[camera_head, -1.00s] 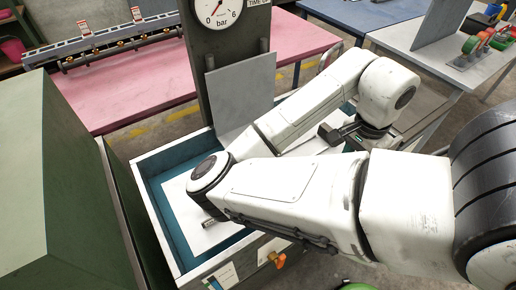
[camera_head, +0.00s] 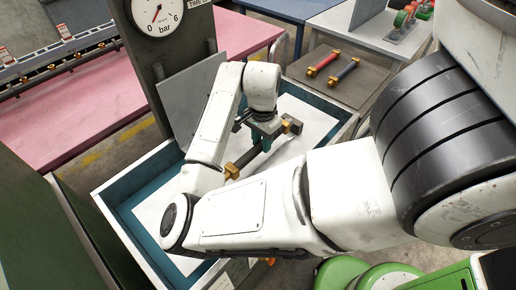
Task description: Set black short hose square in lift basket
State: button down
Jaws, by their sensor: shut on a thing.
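The black short hose (camera_head: 247,158) has brass fittings at both ends and lies slantwise over the tank. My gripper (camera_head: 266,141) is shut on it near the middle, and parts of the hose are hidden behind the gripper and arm. Below is a white-walled, blue-lined tank (camera_head: 128,205) with a flat pale surface (camera_head: 150,212) inside, which may be the lift basket. My arm covers much of it. I cannot tell whether the hose touches the surface or hangs above it.
A dark column with a pressure gauge (camera_head: 157,13) and a grey upright plate (camera_head: 184,98) stand at the tank's back. A red hose (camera_head: 323,63) and a dark blue hose (camera_head: 344,70) lie on a brown table behind right. A green cabinet (camera_head: 28,230) stands left.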

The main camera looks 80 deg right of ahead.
aim_at(258, 150)
jog(key=shift+w+d+f, duration=0.3)
jog(key=shift+w+f, duration=0.2)
jog(key=shift+f, duration=1.85)
jog(key=shift+f, duration=0.2)
jog(key=c, duration=0.9)
grip_release()
jog(key=shift+o, duration=0.3)
notch_tip(258, 150, up, 12)
jog(key=shift+r, duration=0.25)
